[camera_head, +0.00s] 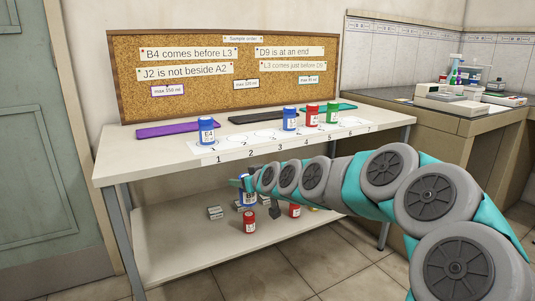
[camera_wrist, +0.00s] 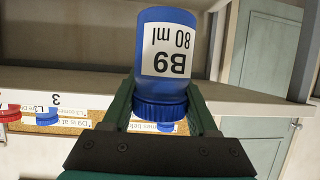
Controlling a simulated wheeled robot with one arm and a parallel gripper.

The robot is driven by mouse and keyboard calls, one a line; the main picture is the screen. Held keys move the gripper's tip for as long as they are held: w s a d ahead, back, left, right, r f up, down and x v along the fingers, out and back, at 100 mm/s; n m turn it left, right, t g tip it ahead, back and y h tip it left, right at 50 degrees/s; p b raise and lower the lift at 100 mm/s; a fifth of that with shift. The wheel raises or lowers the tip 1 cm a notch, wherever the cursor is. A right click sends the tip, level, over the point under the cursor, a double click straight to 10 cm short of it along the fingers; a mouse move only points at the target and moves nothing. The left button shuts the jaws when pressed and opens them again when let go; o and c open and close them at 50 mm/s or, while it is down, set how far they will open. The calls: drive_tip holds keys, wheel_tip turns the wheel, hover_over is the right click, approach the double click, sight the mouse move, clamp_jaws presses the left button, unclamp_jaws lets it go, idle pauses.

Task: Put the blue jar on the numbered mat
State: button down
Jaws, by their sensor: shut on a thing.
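My gripper (camera_head: 243,183) is shut on a blue jar labelled B9, 80 ml (camera_wrist: 165,45), in front of the table and below its top. In the head view the jar (camera_head: 248,199) is partly hidden by my gripper. In the upside-down wrist view the jar sits between the two fingers, its cap toward the palm. The white numbered mat (camera_head: 235,151) lies along the table's front, with circles 1 to 7. A blue E4 jar (camera_head: 207,131) stands on circle 1. Another blue jar (camera_head: 290,120), a red jar (camera_head: 312,117) and a green jar (camera_head: 332,114) stand on circles 4, 5 and 6.
Circles 2, 3 and 7 are empty. Purple (camera_head: 177,129), black (camera_head: 256,117) and teal (camera_head: 331,105) strips lie behind the mat. A corkboard (camera_head: 200,100) with clues stands behind.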

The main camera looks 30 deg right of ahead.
drive_tip(key=w+a+f, duration=0.1)
drive_tip(key=a+f, duration=0.3)
drive_tip(key=f, duration=0.3)
drive_tip(key=w+a+f+h, duration=0.1)
drive_tip(key=a+f, duration=0.3)
drive_tip(key=f, duration=0.3)
drive_tip(key=a+f+m, duration=0.1)
drive_tip(key=a+f, duration=0.3)
drive_tip(key=f, duration=0.3)
drive_tip(key=shift+w+a+f, duration=0.25)
drive_tip(key=shift+w, duration=0.15)
